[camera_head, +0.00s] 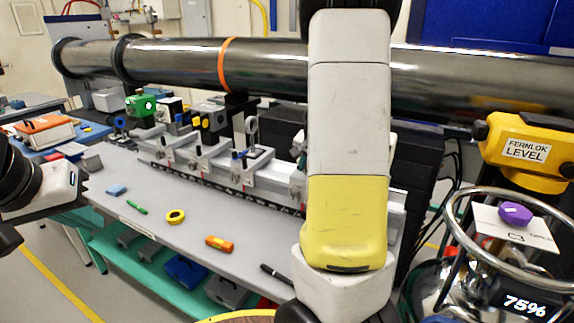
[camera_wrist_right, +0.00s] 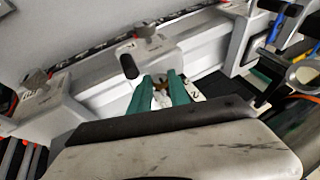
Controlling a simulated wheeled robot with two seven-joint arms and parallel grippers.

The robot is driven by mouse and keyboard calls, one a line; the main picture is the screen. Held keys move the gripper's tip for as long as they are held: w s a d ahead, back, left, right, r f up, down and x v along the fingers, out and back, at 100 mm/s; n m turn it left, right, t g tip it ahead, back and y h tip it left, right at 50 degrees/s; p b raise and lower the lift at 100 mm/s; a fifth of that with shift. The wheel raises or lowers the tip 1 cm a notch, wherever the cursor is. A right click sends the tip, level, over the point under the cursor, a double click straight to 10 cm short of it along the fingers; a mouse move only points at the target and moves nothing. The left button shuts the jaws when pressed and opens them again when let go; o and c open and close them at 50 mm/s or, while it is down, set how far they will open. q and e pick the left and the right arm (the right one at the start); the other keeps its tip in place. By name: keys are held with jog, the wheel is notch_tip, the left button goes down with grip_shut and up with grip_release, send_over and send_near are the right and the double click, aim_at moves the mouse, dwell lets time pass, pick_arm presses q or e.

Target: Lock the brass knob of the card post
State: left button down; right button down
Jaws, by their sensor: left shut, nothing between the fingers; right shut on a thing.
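In the right wrist view, the two green fingers of my right gripper (camera_wrist_right: 161,88) are shut on the small brass knob (camera_wrist_right: 161,83), which is mostly hidden between them. A white card or tag with a dark mark (camera_wrist_right: 195,90) lies just right of the fingers. The knob sits at a light-grey carrier (camera_wrist_right: 145,55) on the rail, with a black knob on its left. In the head view my right arm covers this spot. Part of my left arm shows at the left edge, but its fingers are not visible.
Several carriers stand along the rail (camera_head: 225,185) on the grey bench. Loose on the bench top lie a yellow tape ring (camera_head: 175,216), an orange tool (camera_head: 219,243) and a green pen (camera_head: 137,207). A long dark beam pipe (camera_head: 180,62) runs behind. A steel ring (camera_head: 450,225) stands at right.

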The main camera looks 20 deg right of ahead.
jog(key=c, duration=1.2)
grip_release()
jog(key=shift+c, duration=0.2)
jog(key=shift+v, duration=3.9)
